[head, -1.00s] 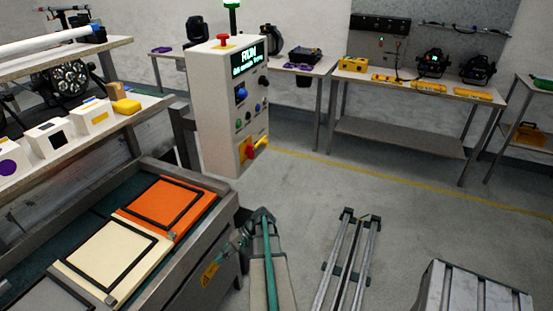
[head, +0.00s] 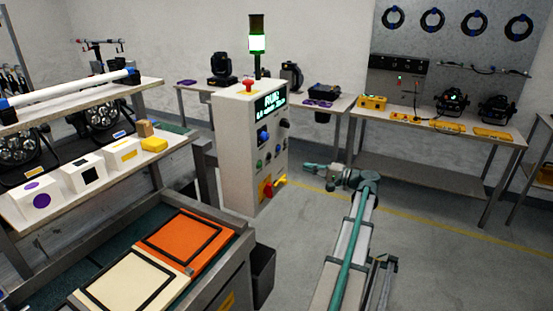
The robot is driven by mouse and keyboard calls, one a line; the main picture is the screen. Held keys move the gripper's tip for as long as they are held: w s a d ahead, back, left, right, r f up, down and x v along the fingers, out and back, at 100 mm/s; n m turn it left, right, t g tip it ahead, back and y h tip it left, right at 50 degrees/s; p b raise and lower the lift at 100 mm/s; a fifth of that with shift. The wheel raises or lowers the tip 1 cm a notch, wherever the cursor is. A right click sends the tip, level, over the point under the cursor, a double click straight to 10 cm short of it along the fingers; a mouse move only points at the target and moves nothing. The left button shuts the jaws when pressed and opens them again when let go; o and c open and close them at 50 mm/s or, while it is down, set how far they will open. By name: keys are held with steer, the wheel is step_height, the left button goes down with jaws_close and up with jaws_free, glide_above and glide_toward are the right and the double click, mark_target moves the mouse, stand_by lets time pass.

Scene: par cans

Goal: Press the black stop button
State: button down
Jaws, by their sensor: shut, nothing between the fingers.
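The control cabinet (head: 233,150) stands left of centre in the head view, with a lit green display reading RUN (head: 270,101). Its front carries a blue knob (head: 263,135), a black round control (head: 284,123), small green and dark buttons lower down, and a red and yellow switch (head: 267,188). I cannot tell for certain which dark control is the stop button. My gripper (head: 307,168) is shut and empty. It points left toward the cabinet's front, to the right of the lower controls and apparently apart from them.
A red mushroom button (head: 247,84) and a signal tower lit green (head: 257,42) top the cabinet. A bin with orange and cream panels (head: 182,240) is at lower left. A shelf with small boxes (head: 87,175) stands left. Workbenches (head: 440,125) line the back; floor at right is open.

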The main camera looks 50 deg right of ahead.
mark_target(270, 158)
stand_by(0.3)
steer(key=w+p, duration=0.1)
steer(key=w, duration=0.3)
steer(key=w+a+p, duration=0.1)
steer(key=w+p, duration=0.1)
steer(key=w, duration=0.2)
steer(key=w+a+p, duration=0.1)
steer(key=w, duration=0.4)
steer(key=shift+p, duration=0.35)
steer(key=shift+w, duration=0.45)
steer(key=shift+a, duration=0.1)
steer(key=shift+f, duration=0.1)
